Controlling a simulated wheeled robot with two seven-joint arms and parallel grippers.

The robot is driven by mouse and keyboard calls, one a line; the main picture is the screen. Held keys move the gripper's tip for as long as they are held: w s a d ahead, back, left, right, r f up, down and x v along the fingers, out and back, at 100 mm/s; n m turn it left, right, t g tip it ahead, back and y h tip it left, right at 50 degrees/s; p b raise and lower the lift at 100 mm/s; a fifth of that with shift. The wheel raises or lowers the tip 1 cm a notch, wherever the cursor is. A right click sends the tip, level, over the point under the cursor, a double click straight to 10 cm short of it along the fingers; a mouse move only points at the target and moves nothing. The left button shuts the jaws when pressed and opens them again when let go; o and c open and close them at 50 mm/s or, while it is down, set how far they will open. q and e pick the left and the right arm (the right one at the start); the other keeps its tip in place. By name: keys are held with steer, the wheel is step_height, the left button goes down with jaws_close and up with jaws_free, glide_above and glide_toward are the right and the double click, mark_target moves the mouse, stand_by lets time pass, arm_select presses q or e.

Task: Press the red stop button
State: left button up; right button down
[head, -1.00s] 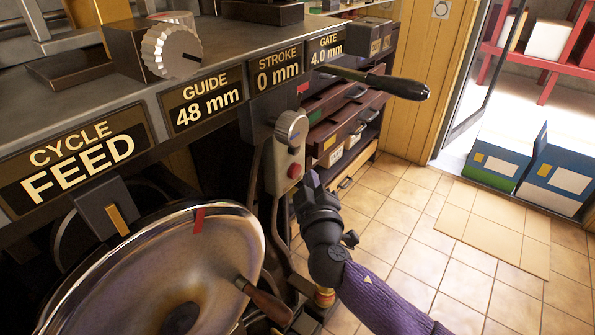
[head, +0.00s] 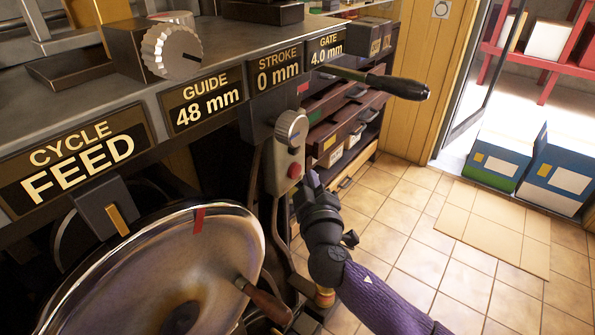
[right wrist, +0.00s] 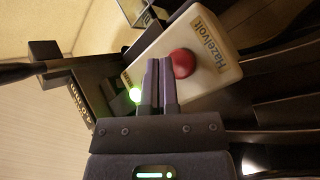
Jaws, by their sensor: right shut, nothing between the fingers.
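The red stop button (head: 294,170) is a round knob on a pale control box (head: 283,182) under the stroke and gate plates of the press. In the right wrist view the red button (right wrist: 182,64) sits on the white box (right wrist: 208,72) marked "Hazelvolt". My right gripper (head: 312,181) is shut and empty, just right of and below the button in the head view. In the right wrist view its fingertips (right wrist: 159,62) lie right beside the button in the picture; I cannot tell whether they touch it. My left gripper is not in view.
A grey dial (head: 291,128) tops the control box. A large handwheel (head: 150,270) with a wooden handle (head: 264,300) is at lower left. A black-handled lever (head: 398,87) juts out above. A green light (right wrist: 135,95) shows near the fingers. Tiled floor lies open at right.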

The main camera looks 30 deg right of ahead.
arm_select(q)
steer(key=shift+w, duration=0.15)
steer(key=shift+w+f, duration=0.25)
arm_select(e)
steer(key=shift+w+a, duration=0.2)
steer(key=shift+w, duration=0.2)
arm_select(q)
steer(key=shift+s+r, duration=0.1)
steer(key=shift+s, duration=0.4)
arm_select(e)
steer(key=shift+w, duration=0.2)
arm_select(q)
steer(key=shift+b, duration=0.3)
arm_select(e)
steer(key=shift+w+a, duration=0.1)
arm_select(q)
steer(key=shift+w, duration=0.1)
arm_select(e)
steer(key=shift+w, duration=0.1)
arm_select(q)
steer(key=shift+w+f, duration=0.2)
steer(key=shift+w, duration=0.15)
